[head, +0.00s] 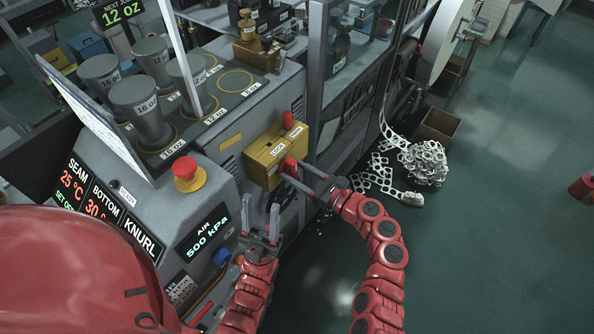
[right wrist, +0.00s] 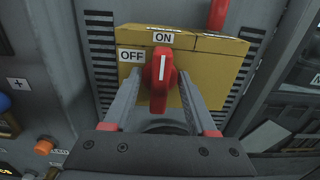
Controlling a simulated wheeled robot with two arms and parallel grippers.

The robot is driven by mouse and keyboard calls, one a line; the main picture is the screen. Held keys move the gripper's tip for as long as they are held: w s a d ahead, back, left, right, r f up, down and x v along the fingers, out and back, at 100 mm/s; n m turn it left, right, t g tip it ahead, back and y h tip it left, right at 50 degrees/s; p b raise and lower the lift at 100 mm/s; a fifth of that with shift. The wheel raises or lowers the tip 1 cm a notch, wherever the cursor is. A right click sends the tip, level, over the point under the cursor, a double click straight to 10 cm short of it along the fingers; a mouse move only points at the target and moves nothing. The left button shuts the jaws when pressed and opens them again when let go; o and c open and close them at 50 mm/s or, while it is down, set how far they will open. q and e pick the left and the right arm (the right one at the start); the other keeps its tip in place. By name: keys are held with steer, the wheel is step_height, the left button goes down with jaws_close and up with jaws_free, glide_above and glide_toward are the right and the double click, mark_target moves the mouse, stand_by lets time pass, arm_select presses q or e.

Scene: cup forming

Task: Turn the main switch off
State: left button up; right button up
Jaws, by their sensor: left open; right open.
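The main switch is a red knob (right wrist: 161,80) on a yellow box (right wrist: 212,62). The knob stands upright, its white line pointing up at the ON label (right wrist: 163,39). The OFF label (right wrist: 131,56) is to its upper left. In the head view the knob (head: 287,166) shows on the yellow box (head: 262,163). My right gripper (head: 293,175) is at the knob, its open fingers on either side of it in the right wrist view; contact cannot be told. My left gripper (head: 260,217) is open and empty, pointing up in front of the machine's side.
A red emergency button (head: 186,172) sits on the sloped panel at left, near an AIR display (head: 205,232). Another red part (head: 288,120) sticks up behind the yellow box. Scrap webbing (head: 424,163) lies on the floor at right, by a brown box (head: 439,126). Floor at lower right is clear.

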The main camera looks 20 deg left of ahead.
jaws_close()
stand_by(0.3)
steer(key=n+b, duration=0.3)
steer(key=shift+s+f, duration=0.1)
steer(key=shift+f, duration=0.1)
steer(key=shift+s+a+f+n+b, duration=0.1)
steer(key=shift+s+f+n+b, duration=0.05)
steer(key=shift+n+b, duration=2.6)
steer(key=shift+s+f+n+b, duration=0.1)
steer(key=shift+n+b, duration=2.2)
steer(key=shift+b, duration=0.85)
steer(key=shift+s+a+f+n+b, duration=0.1)
steer(key=shift+s+f+n+b, duration=0.05)
steer(key=shift+n+b, duration=2.6)
jaws_free()
